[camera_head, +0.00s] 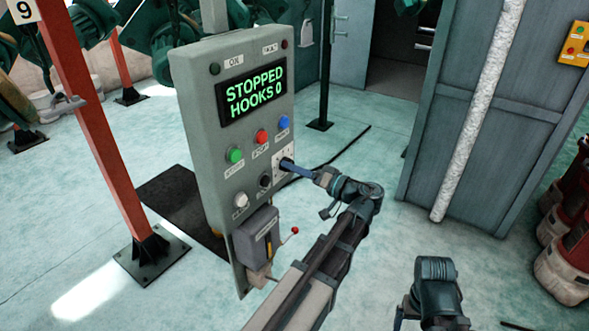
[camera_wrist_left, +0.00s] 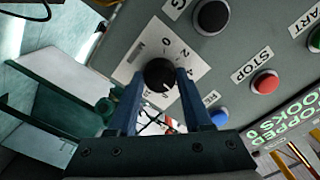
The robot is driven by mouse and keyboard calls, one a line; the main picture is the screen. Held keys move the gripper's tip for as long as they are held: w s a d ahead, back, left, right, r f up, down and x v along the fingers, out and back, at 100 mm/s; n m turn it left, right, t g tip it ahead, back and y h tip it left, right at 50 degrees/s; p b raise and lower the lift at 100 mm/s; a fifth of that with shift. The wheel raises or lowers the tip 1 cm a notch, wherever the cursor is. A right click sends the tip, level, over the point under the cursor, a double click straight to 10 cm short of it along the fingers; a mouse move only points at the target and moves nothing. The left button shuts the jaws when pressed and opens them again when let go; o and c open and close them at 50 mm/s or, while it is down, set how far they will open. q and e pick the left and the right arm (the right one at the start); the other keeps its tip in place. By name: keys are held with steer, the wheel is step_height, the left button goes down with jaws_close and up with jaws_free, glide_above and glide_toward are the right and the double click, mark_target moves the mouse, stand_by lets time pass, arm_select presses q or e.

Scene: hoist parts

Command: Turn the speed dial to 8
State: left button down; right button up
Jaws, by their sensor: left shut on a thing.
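The speed dial (camera_wrist_left: 160,74) is a black round knob on a white plate (camera_wrist_left: 140,55) with numbers around it, including 0, 2 and 4. In the left wrist view, the two blue fingers of my left gripper (camera_wrist_left: 160,82) are closed on opposite sides of the knob. A small light mark shows on the knob's lower part; which number it points at is not clear. In the head view, my left gripper (camera_head: 290,167) reaches the white dial plate (camera_head: 279,155) on the panel's lower right and hides most of the knob. My right gripper's fingers are not visible.
The grey control panel (camera_head: 205,140) has a screen (camera_head: 252,92) reading "STOPPED HOOKS 0". Near the dial are green (camera_head: 235,155), red (camera_head: 261,136) and blue (camera_head: 284,121) buttons. A grey box with a red-tipped lever (camera_head: 294,230) sits below. An orange post (camera_head: 92,120) stands left.

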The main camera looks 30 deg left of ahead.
arm_select(q)
steer(key=m, duration=0.6)
steer(key=shift+m, duration=0.6)
steer(key=shift+c, duration=1.7)
jaws_free()
steer(key=s+d, duration=0.1)
steer(key=d, duration=1.2)
steer(key=shift+d, duration=0.4)
steer(key=w+a, duration=0.1)
steer(key=a, duration=1.3)
steer(key=shift+d, duration=0.2)
